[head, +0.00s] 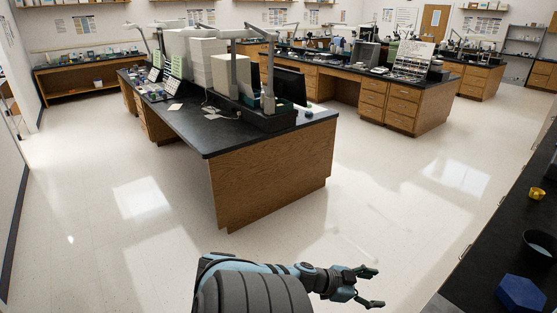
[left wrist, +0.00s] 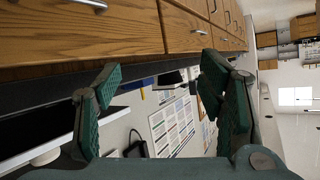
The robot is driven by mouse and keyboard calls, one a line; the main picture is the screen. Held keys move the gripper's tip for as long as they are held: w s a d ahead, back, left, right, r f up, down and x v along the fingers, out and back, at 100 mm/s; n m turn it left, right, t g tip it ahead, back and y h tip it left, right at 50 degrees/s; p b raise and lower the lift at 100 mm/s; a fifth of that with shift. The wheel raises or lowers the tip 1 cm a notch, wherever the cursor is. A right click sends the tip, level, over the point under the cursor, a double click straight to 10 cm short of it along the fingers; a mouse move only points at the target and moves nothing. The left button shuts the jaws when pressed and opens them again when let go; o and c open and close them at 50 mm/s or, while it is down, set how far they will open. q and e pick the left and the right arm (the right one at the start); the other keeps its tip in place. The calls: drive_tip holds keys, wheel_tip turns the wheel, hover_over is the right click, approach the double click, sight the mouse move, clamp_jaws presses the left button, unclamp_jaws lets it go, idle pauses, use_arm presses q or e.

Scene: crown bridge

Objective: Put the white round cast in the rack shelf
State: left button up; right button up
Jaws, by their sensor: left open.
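I cannot make out a white round cast in either view. A grey open rack shelf (head: 522,42) stands against the far wall at the upper right of the head view, too small to tell what is on it. My left gripper (head: 372,288) is open and empty above the bare floor at the bottom of the head view. Its two green-padded fingers are spread apart in the left wrist view (left wrist: 160,85), with nothing between them. My right gripper is not in view.
A dark counter (head: 485,256) runs along the right edge, holding a blue hexagonal block (head: 521,294), a dark bowl (head: 539,246) and a small yellow cup (head: 537,193). A black-topped wooden bench (head: 265,170) stands ahead. The pale floor (head: 400,200) between them is clear.

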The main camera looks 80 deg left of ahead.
use_arm(q)
drive_tip(key=s+d+f+n+g+y, duration=0.1)
drive_tip(key=s+f+n+g+y, duration=0.15)
drive_tip(key=s+f, duration=0.7)
drive_tip(key=s+d+f+n+g+y, duration=0.15)
drive_tip(key=s+f+g, duration=0.35)
drive_tip(key=f, duration=0.7)
drive_tip(key=s+d+f+g+h, duration=0.1)
drive_tip(key=s+d+f+g, duration=0.1)
drive_tip(key=s+d+f, duration=0.3)
drive_tip(key=s+d+f+m+g+h, duration=0.1)
drive_tip(key=s+d+f, duration=0.4)
drive_tip(key=s+d, duration=0.7)
drive_tip(key=shift+s+d+f+g+b, duration=0.2)
drive_tip(key=shift+s+f+g+b, duration=0.15)
drive_tip(key=shift+s+g, duration=0.5)
